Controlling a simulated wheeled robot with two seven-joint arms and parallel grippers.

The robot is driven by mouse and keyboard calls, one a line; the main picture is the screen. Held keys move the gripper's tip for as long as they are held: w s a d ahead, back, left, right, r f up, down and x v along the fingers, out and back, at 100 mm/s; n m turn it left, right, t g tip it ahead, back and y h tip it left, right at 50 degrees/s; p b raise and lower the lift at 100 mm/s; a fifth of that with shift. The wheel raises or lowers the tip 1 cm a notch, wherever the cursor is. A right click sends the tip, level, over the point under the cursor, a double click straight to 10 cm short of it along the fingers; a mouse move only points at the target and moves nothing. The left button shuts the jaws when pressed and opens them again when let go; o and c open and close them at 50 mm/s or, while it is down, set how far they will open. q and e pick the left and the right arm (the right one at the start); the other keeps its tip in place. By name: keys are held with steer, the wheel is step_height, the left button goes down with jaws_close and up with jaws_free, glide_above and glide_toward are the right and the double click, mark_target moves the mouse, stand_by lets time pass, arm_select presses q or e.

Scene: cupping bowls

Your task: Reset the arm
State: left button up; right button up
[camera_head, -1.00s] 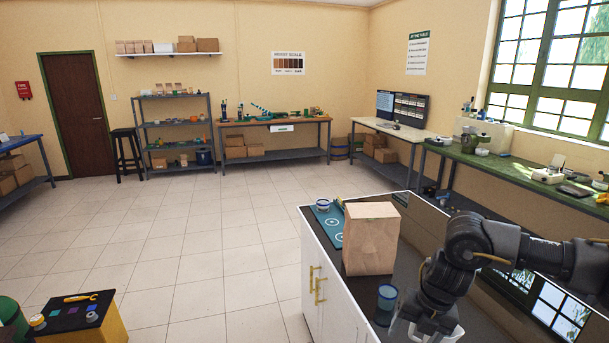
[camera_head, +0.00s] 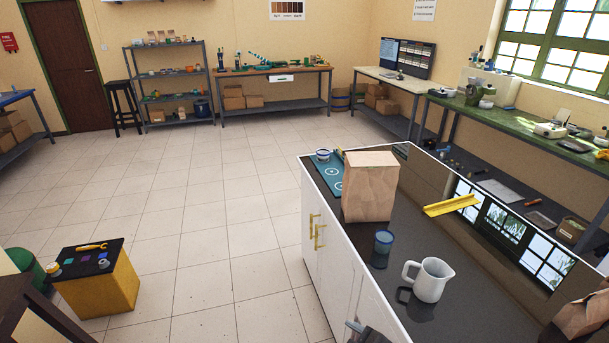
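Neither of my grippers can be made out in the head view. A small grey piece (camera_head: 368,333) shows at the bottom edge by the counter's front; I cannot tell whether it is part of me. A white pitcher (camera_head: 431,281) stands upright on the dark counter (camera_head: 400,213), free of any gripper. A blue cup (camera_head: 383,245) stands left of and behind it. A brown paper bag (camera_head: 369,190) stands upright behind the cup. A teal mat (camera_head: 328,176) with a small bowl (camera_head: 323,155) lies at the far left of the counter.
A yellow angled piece (camera_head: 451,205) is at the counter's right side, near dark panels with window reflections. Another brown bag (camera_head: 585,314) is at the lower right. A yellow box with a dark top (camera_head: 104,285) stands on the left floor. The tiled floor between is clear.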

steer(key=s+d+f+m+g+h, duration=0.3)
steer(key=s+d+f+m, duration=0.2)
steer(key=s+d, duration=0.35)
steer(key=s+d+f+m+g+h, duration=0.25)
steer(key=s+d+f+m, duration=0.2)
steer(key=s+d, duration=0.45)
step_height(320, 180, down, 32)
steer(key=s+a+g+b, duration=0.1)
steer(key=s+g+b, duration=0.1)
steer(key=b, duration=0.4)
steer(key=s+d+f+b, duration=0.2)
steer(key=s+f+b, duration=0.2)
steer(key=s+f, duration=1.2)
step_height(320, 180, down, 4)
steer(key=shift+s+d+r+g, duration=0.2)
steer(key=shift+d+r+g, duration=0.05)
steer(key=shift+d+g, duration=0.1)
